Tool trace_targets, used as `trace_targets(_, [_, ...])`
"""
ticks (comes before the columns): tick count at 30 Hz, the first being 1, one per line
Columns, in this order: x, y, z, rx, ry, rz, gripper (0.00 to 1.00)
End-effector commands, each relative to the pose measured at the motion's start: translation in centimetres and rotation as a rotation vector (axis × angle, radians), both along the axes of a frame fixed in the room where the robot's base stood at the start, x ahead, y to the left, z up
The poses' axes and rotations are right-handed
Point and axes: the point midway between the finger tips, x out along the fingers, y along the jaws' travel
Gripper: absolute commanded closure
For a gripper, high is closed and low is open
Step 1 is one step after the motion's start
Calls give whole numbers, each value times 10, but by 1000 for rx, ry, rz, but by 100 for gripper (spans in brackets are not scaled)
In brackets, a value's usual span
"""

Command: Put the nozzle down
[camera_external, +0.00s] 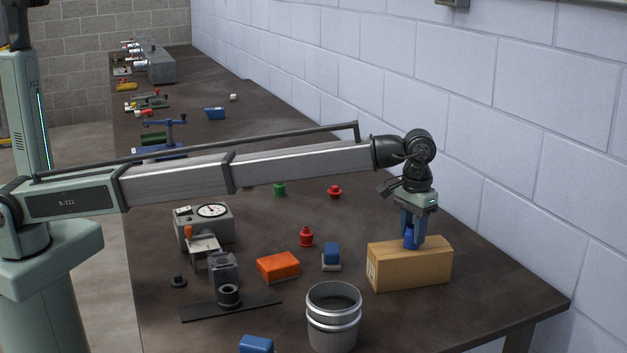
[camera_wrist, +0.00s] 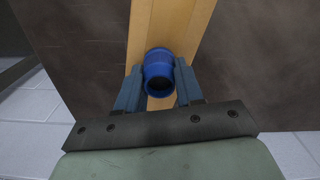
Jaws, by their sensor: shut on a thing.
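The nozzle (camera_wrist: 158,70) is a blue, round, hollow piece, seen from above in the wrist view. My gripper (camera_wrist: 160,88) is shut on it, with one finger on each side. In the external view my gripper (camera_external: 412,235) points straight down over the tan box (camera_external: 410,268), and the nozzle shows as a blue piece (camera_external: 411,238) between the fingers. The nozzle is at the box's top face; I cannot tell whether it touches it. The box also shows in the wrist view (camera_wrist: 180,25), behind the nozzle.
A metal bucket (camera_external: 333,318) stands in front of the box. An orange block (camera_external: 278,267), a blue-and-white block (camera_external: 331,256), a red piece (camera_external: 306,237) and a gauge box (camera_external: 205,224) stand to the left. The dark table (camera_external: 490,270) is bare right of the box, before the wall.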

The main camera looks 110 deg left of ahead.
Motion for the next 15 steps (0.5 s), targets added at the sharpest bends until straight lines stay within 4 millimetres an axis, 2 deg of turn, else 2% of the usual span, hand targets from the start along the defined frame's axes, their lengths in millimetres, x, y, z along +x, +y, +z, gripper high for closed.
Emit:
trace_targets(7, [0, 0, -2, 0, 0, 0, 92])
trace_targets(8, [0, 0, -3, 0, 0, 0, 63])
trace_targets(15, [0, 0, -2, 0, 0, 0, 40])
